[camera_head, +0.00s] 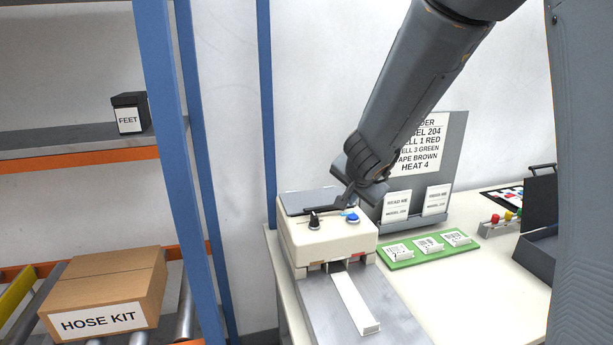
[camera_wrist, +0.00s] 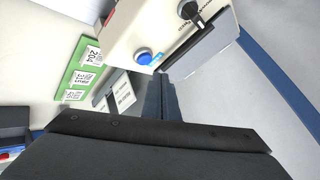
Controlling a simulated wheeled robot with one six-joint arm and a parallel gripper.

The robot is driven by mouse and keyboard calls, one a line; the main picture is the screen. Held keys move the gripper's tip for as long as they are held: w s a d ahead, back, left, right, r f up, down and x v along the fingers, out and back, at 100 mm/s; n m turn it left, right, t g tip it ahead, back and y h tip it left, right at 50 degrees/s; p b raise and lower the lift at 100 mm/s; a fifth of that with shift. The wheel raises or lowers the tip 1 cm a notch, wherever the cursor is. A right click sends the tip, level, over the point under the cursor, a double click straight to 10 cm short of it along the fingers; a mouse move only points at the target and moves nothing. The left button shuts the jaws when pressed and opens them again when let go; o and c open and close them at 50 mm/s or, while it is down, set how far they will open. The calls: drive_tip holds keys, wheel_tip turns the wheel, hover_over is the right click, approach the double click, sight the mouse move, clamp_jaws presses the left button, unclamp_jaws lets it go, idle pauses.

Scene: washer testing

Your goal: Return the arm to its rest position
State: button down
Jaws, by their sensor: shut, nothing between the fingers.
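My arm reaches down from the upper right in the head view. My gripper (camera_head: 346,204) is over the cream machine (camera_head: 325,242), close to its blue button (camera_head: 353,218); I cannot tell whether it touches. In the wrist view, the dark fingers of my gripper (camera_wrist: 160,82) are together with nothing between them. The blue button (camera_wrist: 143,57) and black knob (camera_wrist: 190,11) show beyond them on the machine's top. The black knob (camera_head: 314,220) stands left of the fingers in the head view.
A grey sign board (camera_head: 452,150) stands behind the machine, close to my wrist. A green tray (camera_head: 400,256) with white cards lies right of it. Blue rack posts (camera_head: 267,110) rise at left, with a HOSE KIT box (camera_head: 105,290) on rollers.

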drive_tip(key=s+f+n+g, duration=0.2)
drive_tip(key=s+f+n, duration=0.1)
drive_tip(key=s, duration=0.6)
drive_tip(key=s+d+f+n+g, duration=0.1)
drive_tip(key=s+f+n+g, duration=0.2)
drive_tip(key=s, duration=0.6)
drive_tip(key=s+d+f+n+g+y, duration=0.1)
drive_tip(key=s+f+n+g, duration=0.1)
drive_tip(key=s, duration=0.7)
drive_tip(key=shift+s+f+n+g, duration=0.3)
drive_tip(key=shift+f+n, duration=0.2)
drive_tip(key=shift+n, duration=0.3)
drive_tip(key=shift+w, duration=0.1)
idle(2.0)
